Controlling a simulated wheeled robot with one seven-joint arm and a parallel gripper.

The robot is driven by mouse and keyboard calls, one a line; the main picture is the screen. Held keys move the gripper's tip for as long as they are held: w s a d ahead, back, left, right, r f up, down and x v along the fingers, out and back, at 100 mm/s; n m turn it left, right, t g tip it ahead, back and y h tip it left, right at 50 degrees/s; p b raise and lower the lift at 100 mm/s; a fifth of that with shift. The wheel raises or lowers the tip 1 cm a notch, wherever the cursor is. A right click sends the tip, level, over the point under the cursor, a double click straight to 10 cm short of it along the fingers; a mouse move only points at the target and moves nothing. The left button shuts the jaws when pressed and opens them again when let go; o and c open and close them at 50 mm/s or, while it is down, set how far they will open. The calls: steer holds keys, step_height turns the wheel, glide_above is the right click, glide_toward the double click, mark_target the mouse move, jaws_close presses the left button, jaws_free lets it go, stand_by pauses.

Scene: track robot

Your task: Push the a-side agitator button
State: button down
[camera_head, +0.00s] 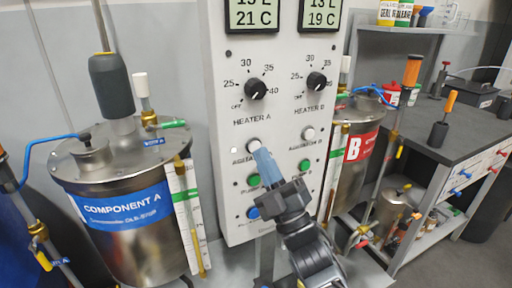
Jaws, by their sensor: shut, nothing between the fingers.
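The a-side agitator button (253,146) is a pale round button on the white control panel (280,52), below the HEATER A knob (255,89). Its AGITATOR label is partly covered by my gripper. My gripper (261,154) is shut and empty, its blue fingers pointing up at the panel. The fingertips overlap the lower right edge of the button in the picture. I cannot tell whether they touch it. The b-side agitator button (308,133) is a similar pale button to the right.
Green buttons (305,165) and a blue button (253,213) sit lower on the panel, close to my gripper. A steel COMPONENT A tank (130,240) stands at left. A red-labelled B tank (349,180) and a dark-topped workbench (440,140) stand at right.

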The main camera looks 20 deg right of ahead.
steer(key=shift+s, duration=2.6)
